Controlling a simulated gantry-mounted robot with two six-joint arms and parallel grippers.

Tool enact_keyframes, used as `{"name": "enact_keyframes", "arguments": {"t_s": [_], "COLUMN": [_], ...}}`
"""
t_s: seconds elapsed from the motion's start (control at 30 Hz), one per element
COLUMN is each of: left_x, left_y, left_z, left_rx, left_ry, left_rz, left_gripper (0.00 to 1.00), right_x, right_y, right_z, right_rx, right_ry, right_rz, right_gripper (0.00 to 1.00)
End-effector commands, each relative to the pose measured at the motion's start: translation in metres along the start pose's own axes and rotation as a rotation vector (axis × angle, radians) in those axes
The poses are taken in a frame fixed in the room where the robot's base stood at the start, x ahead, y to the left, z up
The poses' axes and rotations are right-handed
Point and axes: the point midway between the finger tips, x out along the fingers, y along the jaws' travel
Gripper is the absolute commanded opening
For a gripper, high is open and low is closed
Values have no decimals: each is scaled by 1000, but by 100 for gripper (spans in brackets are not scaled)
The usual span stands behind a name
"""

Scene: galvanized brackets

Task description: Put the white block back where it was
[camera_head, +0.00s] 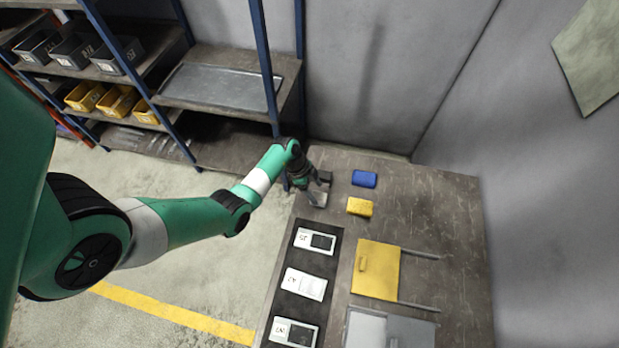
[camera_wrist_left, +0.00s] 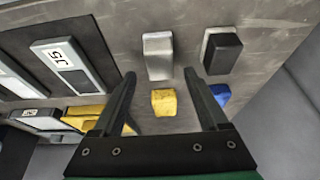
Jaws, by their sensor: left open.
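The white block (camera_head: 318,199) lies on the table's far left part, partly covered by my left gripper (camera_head: 303,184). In the left wrist view the white block (camera_wrist_left: 158,60) looks pale grey and lies just beyond the tips of my left gripper (camera_wrist_left: 160,74), between their lines. The fingers are spread, with nothing held. A black block (camera_wrist_left: 224,52) sits on a pale base beside it. A yellow block (camera_wrist_left: 164,102) and a blue block (camera_wrist_left: 221,93) are close by. My right gripper is not in view.
A black mat (camera_head: 277,326) carries labelled white plates (camera_head: 302,236), at least one with a dark recess. A yellow panel (camera_head: 376,268) with rails and a grey box (camera_head: 408,332) stand to its right. Shelves with bins (camera_head: 85,95) are behind left. The table's right side is clear.

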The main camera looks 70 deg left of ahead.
Motion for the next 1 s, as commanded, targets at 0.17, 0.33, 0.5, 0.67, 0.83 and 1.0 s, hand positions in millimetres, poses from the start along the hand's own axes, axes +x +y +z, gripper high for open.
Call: {"name": "enact_keyframes", "arguments": {"t_s": [0.17,0.33,0.5,0.67,0.83,1.0], "left_x": [-50,-74,-80,-80,-80,-103], "left_y": [-1,0,0,0,-2,-34], "left_z": [-2,-1,0,0,-3,-75], "left_rx": [-1,-1,0,0,8,181], "left_ry": [1,0,0,0,8,195], "left_rz": [-4,-1,1,1,-7,-160], "left_gripper": [77,77,77,77,77,77], "right_x": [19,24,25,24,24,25], "right_y": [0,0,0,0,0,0], "right_z": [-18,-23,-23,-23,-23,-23], "right_rx": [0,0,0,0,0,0], "right_ry": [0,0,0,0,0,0], "right_rz": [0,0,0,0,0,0], "right_gripper": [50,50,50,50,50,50]}}
